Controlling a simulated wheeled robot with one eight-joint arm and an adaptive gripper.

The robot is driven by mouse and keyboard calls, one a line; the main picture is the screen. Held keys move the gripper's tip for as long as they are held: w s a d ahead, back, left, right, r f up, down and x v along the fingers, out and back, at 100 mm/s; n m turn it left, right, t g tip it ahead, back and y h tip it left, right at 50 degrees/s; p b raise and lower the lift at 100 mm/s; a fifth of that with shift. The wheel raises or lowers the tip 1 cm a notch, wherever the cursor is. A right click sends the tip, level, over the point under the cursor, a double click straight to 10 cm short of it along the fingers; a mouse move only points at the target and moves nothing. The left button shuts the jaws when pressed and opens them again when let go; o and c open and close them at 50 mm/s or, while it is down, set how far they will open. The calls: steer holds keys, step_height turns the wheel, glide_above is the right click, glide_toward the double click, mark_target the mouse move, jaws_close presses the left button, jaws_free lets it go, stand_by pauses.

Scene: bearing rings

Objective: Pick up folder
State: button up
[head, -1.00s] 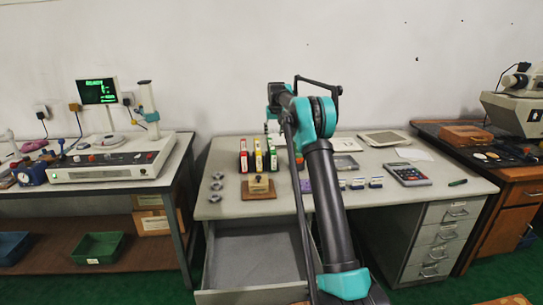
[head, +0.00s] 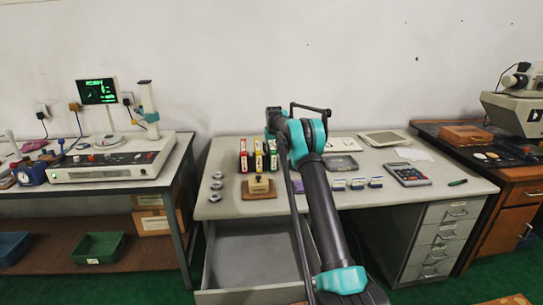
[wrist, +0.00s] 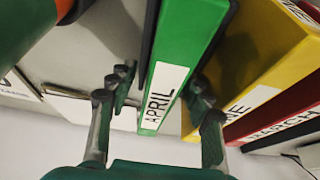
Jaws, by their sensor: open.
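A green folder (wrist: 180,60) labelled APRIL stands upright in the wrist view, with a yellow folder (wrist: 265,65) and a red folder (wrist: 280,118) labelled MARCH to its right. In the head view the red (head: 243,160), yellow (head: 258,161) and green (head: 273,162) folders stand in a row on the desk. My gripper (wrist: 160,82) is open, one finger on each side of the green folder's label end. I cannot tell whether the fingers touch it. In the head view my arm hides the fingers.
On the desk (head: 225,205) are a wooden block with a stamp (head: 259,187), several metal rings (head: 216,186), small boxes (head: 357,184) and a calculator (head: 407,174). An open drawer (head: 250,258) juts out below.

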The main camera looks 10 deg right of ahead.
steer(key=shift+w+f, duration=0.1)
steer(key=shift+f, duration=0.2)
jaws_close()
